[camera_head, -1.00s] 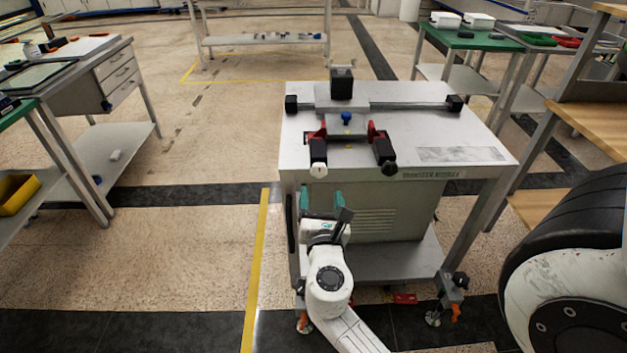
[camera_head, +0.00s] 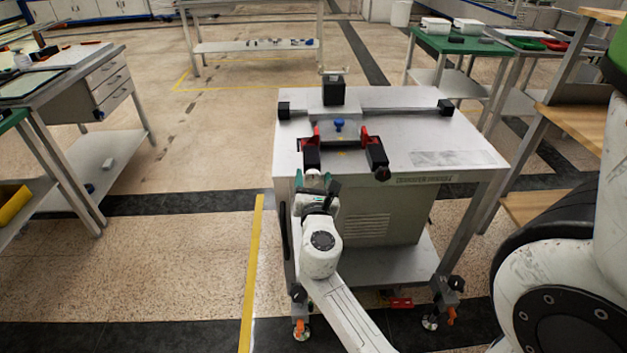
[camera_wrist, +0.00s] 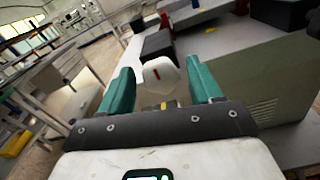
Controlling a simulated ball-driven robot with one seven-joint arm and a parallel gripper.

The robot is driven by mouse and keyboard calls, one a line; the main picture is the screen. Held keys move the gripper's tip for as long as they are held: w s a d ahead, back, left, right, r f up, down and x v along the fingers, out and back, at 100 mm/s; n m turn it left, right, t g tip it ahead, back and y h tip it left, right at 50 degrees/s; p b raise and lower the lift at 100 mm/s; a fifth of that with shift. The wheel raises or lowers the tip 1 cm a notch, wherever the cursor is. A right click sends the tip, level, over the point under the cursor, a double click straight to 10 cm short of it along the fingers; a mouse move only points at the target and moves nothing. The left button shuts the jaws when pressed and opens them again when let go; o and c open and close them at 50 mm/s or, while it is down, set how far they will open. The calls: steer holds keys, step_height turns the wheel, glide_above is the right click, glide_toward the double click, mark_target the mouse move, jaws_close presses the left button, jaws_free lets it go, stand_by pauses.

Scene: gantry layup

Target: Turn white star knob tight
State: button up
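The white star knob (camera_wrist: 161,75) with a red mark on its face sits at the front end of the left black block (camera_wrist: 157,45). In the head view the knob is partly hidden by my gripper (camera_head: 316,183), at the front edge of the grey table (camera_head: 440,135). In the wrist view my gripper (camera_wrist: 161,88) has its two teal fingers on either side of the knob. Gaps show between each finger and the knob, so it is open and holds nothing. How deep the knob lies between the fingers is hard to tell.
A second black block with a black knob (camera_head: 382,173) is close to the right. A blue knob (camera_head: 339,124) and red brackets stand behind. The table's front edge and grey-green cabinet (camera_head: 385,215) lie close to my arm. Floor to the left is clear.

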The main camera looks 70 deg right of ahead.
steer(key=c, duration=0.9)
